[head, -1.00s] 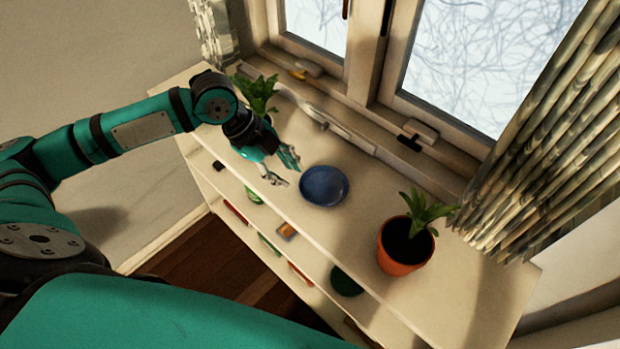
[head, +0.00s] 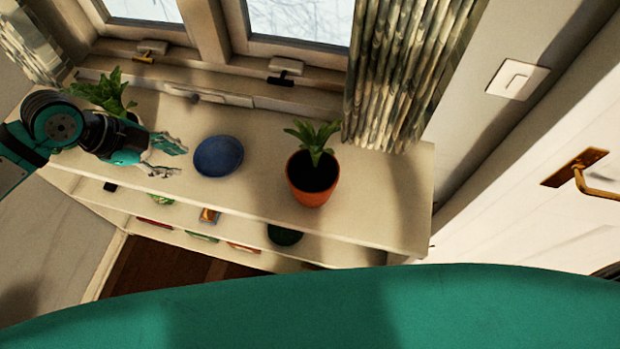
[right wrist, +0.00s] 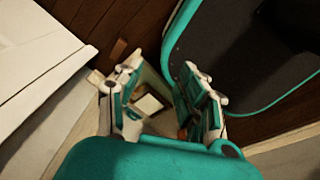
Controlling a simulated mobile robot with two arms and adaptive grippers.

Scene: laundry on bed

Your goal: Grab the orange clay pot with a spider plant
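The orange clay pot (head: 313,190) with a green spider plant (head: 314,141) stands upright on the top of the white shelf, right of the blue bowl. My left gripper (head: 176,158) is open and empty above the shelf top, just left of the bowl and well apart from the pot. My right gripper (right wrist: 165,100) shows in the right wrist view with its fingers apart and nothing between them. It points toward the floor area. The pot is not in the right wrist view.
A blue bowl (head: 218,156) lies between my left gripper and the pot. Another green plant (head: 104,92) stands behind my left arm. The shelf top (head: 385,215) is clear right of the pot. A curtain (head: 405,75) hangs close behind it. A door with a brass handle (head: 590,185) is at right.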

